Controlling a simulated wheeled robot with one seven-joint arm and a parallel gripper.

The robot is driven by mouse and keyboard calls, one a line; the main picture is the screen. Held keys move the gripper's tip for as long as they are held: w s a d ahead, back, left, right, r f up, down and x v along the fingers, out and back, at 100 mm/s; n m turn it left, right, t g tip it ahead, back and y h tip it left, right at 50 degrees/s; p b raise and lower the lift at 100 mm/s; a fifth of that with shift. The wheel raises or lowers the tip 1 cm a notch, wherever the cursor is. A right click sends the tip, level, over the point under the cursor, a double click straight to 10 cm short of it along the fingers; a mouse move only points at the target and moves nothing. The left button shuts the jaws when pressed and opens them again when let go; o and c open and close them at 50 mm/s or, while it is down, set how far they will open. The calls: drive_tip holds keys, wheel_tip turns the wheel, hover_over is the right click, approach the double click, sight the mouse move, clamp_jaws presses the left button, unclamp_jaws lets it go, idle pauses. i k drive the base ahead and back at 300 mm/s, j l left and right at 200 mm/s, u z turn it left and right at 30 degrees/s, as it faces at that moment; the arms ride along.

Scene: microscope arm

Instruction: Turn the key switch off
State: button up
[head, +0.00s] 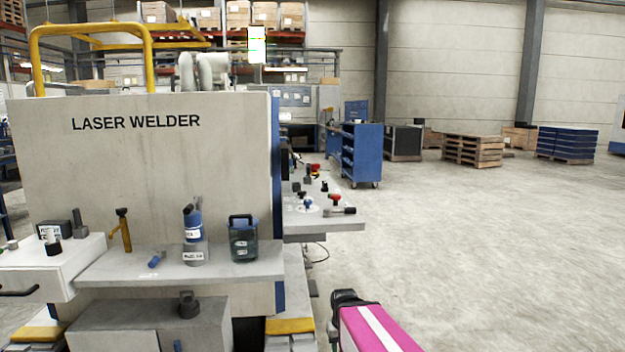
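The key switch cannot be made out for certain. A side control panel (325,221) juts out from the right side of the grey laser welder (140,165). It carries several small controls, among them a black-handled one (340,211), a blue one (308,203) and red-topped ones (315,168). They are too small to tell which, if any, is the key switch. My pink and white arm shows at the bottom, right of the welder, with a dark end. No gripper fingers can be made out, so I see nothing held.
A front shelf (120,270) holds a blue-topped container (193,226), a dark green canister (243,240) and an orange-brown tool (122,230). A blue cabinet (361,155) and pallets (472,151) stand farther back. The concrete floor to the right is clear.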

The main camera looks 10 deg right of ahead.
sight(307, 180)
drive_tip(key=i+l, duration=0.15)
drive_tip(key=l, duration=0.25)
drive_tip(key=i+l, duration=0.1)
drive_tip(key=l, duration=0.3)
drive_tip(key=i+l, duration=0.15)
drive_tip(key=l, duration=0.25)
drive_tip(key=i+l+u, duration=0.1)
drive_tip(key=l, duration=0.3)
